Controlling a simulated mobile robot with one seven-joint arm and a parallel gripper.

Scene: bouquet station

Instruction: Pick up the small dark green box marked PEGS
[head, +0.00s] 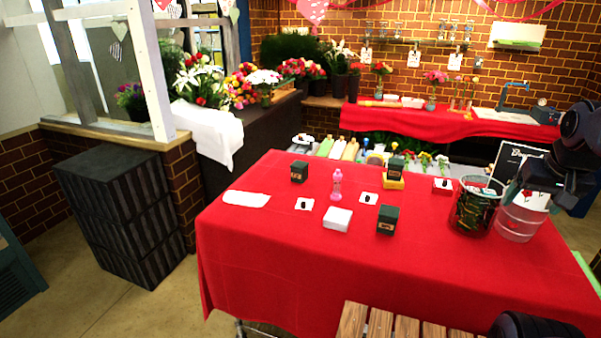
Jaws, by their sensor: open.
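Three small dark green boxes stand on the red-covered table (290,270). One dark green box (299,172) is at the back left, one dark green box (387,220) is nearer the front at centre right, and one dark green box (396,164) sits on a yellow block (393,181) at the back. Their labels are too small to read, so I cannot tell which is marked PEGS. My gripper (520,188) hangs at the right, over the clear container, apart from all three boxes. It is open and empty.
A dark basket (470,212) and a clear container (522,222) stand at the right. The table's front is clear. A slatted wooden bench (380,326) is in front.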

